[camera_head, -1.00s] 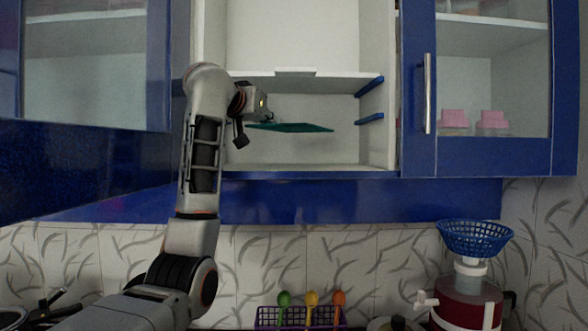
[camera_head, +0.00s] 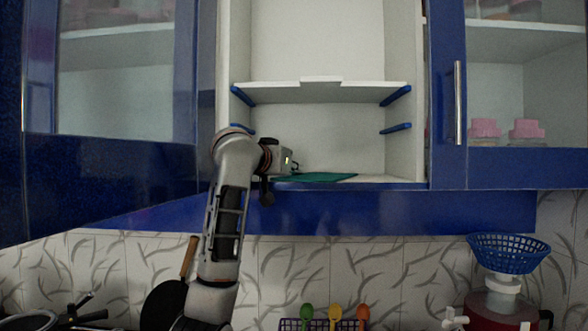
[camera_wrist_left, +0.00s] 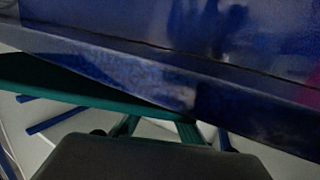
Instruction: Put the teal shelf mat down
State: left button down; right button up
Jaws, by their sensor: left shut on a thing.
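The teal shelf mat (camera_head: 318,177) lies flat and low in the open middle cupboard, at the level of the bottom board (camera_head: 375,182). Whether its whole underside touches the board I cannot tell. My left gripper (camera_head: 287,173) is at the mat's near left edge, at the cupboard's front, and is shut on the mat; its fingertips are hard to make out in the head view. The left wrist view shows the mat (camera_wrist_left: 85,92) as a dark teal band beside the blue cupboard edge. My right gripper is not in view.
A white shelf board (camera_head: 320,92) sits above on blue brackets; lower blue brackets (camera_head: 395,129) are empty. An open blue door (camera_head: 110,110) stands at left, a closed glass door (camera_head: 505,100) at right. Below are a blue basket (camera_head: 509,252), a dark pan (camera_head: 163,305) and coloured spoons (camera_head: 335,313).

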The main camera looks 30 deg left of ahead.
pick_arm(q)
jog(key=shift+d+f, duration=0.1)
jog(key=c, duration=2.2)
grip_release()
